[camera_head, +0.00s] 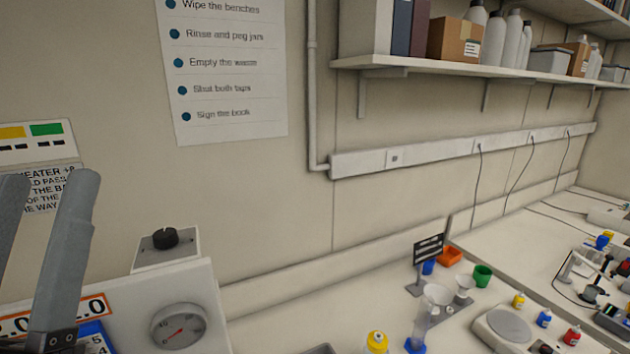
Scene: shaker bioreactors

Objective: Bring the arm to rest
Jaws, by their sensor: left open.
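My left gripper (48,182) shows at the far left edge as two long grey fingers pointing up. The fingers stand apart with nothing between them. They are in front of the wall and a white device (185,283) with a black knob and a round gauge. The gripper's base is cut off by the lower left of the picture. My right gripper is not in view.
A loaded shelf (440,67) hangs above.

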